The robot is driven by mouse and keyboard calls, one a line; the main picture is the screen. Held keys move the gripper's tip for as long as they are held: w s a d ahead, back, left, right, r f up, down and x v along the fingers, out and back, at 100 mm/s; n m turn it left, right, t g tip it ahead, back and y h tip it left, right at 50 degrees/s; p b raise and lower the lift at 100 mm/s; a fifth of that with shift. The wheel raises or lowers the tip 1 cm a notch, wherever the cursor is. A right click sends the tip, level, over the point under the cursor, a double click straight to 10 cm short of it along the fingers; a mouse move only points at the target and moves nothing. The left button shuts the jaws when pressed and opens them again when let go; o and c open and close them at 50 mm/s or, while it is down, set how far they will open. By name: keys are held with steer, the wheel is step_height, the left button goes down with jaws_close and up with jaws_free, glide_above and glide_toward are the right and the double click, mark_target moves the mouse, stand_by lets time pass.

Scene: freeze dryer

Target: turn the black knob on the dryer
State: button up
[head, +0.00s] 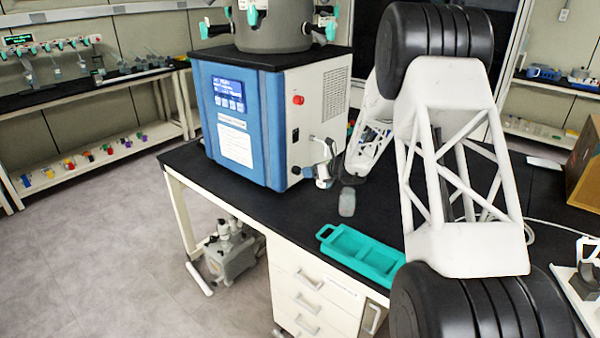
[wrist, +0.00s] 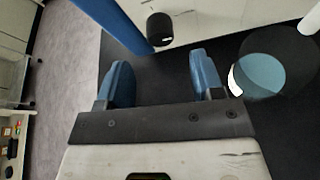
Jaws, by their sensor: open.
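The freeze dryer (head: 238,125) is a blue and white box on the black bench, with a lit display on its front. In the wrist view the black knob (wrist: 160,28) is a short dark cylinder standing out from the white side panel, near the blue front edge. It lies just beyond my gripper (wrist: 163,78), roughly centred between the two blue fingers. The fingers are apart with nothing between them. In the head view my gripper (head: 322,180) is beside the lower right side of the dryer; its fingers are hard to make out there.
A clear container (head: 347,203) stands on the bench near my gripper; a rounded, dark see-through object (wrist: 275,65) is right of the fingers in the wrist view. A teal tray (head: 335,235) lies at the bench front. A red knob (head: 298,100) is higher on the side panel.

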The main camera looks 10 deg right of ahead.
mark_target(299, 171)
steer(key=shift+x, duration=3.1)
steer(key=c, duration=0.9)
